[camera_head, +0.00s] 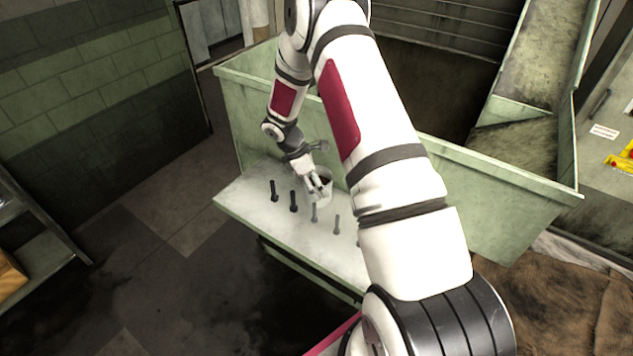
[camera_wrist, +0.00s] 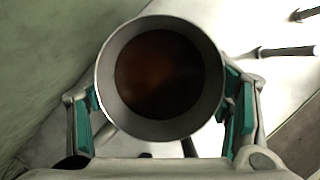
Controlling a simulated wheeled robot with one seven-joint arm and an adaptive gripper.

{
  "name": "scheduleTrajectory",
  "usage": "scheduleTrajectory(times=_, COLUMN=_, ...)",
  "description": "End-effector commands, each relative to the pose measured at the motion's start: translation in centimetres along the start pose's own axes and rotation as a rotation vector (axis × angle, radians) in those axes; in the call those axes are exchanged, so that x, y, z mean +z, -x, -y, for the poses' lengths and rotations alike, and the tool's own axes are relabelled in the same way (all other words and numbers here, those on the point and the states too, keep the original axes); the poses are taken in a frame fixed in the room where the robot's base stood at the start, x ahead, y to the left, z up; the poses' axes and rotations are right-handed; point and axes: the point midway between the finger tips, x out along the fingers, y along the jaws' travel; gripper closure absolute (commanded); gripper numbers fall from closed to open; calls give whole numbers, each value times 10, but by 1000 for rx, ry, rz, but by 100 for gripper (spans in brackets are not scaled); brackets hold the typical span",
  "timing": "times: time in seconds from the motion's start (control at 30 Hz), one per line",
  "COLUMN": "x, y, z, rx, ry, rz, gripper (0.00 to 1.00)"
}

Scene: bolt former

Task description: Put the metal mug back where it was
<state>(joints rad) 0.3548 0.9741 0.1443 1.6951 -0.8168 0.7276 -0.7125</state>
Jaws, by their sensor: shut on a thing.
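The metal mug (camera_wrist: 103,85) is grey and round, with a dark brown inside, and fills the middle of the wrist view. My gripper (camera_wrist: 160,112) is shut on it, with one teal-lined finger on each side of its wall. In the head view the mug (camera_head: 326,190) appears pale, with my gripper (camera_head: 317,184) at it, over the back of the light shelf (camera_head: 245,211). The mug looks upright. I cannot tell whether its base touches the shelf, since its underside is hidden.
Several dark bolts (camera_head: 293,201) stand in a row along the shelf, close in front of the mug; two also show in the wrist view (camera_wrist: 283,51). The green bin wall (camera_head: 500,190) rises behind the shelf. My arm covers the shelf's right part. The shelf's left end is clear.

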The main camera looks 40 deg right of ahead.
Motion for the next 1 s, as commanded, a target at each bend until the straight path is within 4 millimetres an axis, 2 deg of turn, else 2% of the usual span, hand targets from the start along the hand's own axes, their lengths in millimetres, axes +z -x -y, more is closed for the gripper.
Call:
scheduleTrajectory(times=0.2, x=-1, y=-2, z=-1, rx=1, ry=0, rz=0, gripper=66)
scheduleTrajectory(times=0.23, x=-1, y=-2, z=0, rx=0, ry=0, rz=0, gripper=23)
scheduleTrajectory(times=0.3, x=-1, y=-2, z=0, rx=0, ry=0, rz=0, gripper=8)
scheduleTrajectory(times=0.73, x=0, y=2, z=0, rx=0, ry=0, rz=0, gripper=8)
scheduleTrajectory(times=0.87, x=-1, y=18, z=-2, rx=3, ry=-1, rz=-2, gripper=8)
scheduleTrajectory(times=1.0, x=-1, y=46, z=-2, rx=5, ry=-1, rz=-1, gripper=8)
